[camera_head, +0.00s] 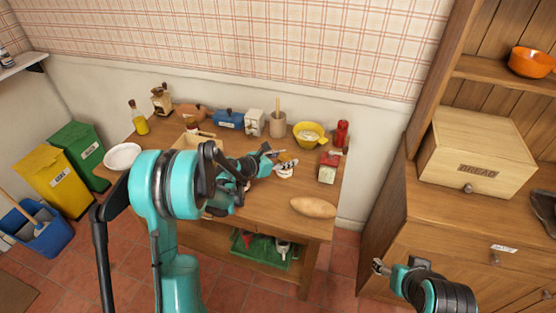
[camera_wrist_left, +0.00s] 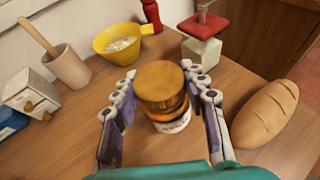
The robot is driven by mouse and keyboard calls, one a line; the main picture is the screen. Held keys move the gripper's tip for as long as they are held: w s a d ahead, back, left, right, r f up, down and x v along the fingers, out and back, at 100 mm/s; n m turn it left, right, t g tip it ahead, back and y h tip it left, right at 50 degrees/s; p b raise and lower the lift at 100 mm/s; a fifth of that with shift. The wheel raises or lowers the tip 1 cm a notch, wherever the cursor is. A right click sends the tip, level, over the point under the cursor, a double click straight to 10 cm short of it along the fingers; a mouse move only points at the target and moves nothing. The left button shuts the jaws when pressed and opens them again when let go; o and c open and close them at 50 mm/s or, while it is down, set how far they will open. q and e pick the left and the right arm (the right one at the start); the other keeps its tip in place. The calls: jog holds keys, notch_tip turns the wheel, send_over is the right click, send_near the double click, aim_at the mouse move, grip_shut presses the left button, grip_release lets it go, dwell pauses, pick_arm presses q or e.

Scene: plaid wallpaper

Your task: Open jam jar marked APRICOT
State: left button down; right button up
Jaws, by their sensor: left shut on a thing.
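A jar with a gold-brown lid (camera_wrist_left: 160,84), amber contents and a white label (camera_wrist_left: 174,122) stands upright on the wooden table in the left wrist view. The print on the label is too small and turned to read, so I cannot tell whether it says APRICOT. My left gripper (camera_wrist_left: 165,100) is shut on the jar, with one finger on each side of it. In the head view my left gripper (camera_head: 275,160) is over the table, and the jar (camera_head: 286,171) is partly hidden by it. My right gripper (camera_head: 381,267) is low at the right, away from the table, and its jaws are unclear.
A bread loaf (camera_wrist_left: 266,114) lies right of the jar. A cabinet with a bread box (camera_head: 478,158) stands right.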

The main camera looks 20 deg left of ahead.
pick_arm(q)
jog(key=s+d+r+p, duration=0.2)
jog(key=d+r, duration=0.3)
jog(key=d, duration=0.3)
jog(key=shift+d, duration=0.25)
jog(key=shift+r, duration=0.1)
jog(key=c, duration=1.5)
grip_release()
grip_shut()
jog(key=shift+s, duration=0.1)
jog(key=s+a+r+n+y, duration=0.1)
jog(key=s+a+r, duration=0.1)
jog(key=s+a, duration=0.2)
jog(key=s+a+r+n+t+y, duration=0.1)
jog(key=s+a, duration=0.3)
jog(key=s, duration=0.6)
jog(key=shift+a+r+n+t+y, duration=0.25)
jog(key=shift+r+n+t+y, duration=0.05)
jog(key=shift+r+n+y, duration=0.3)
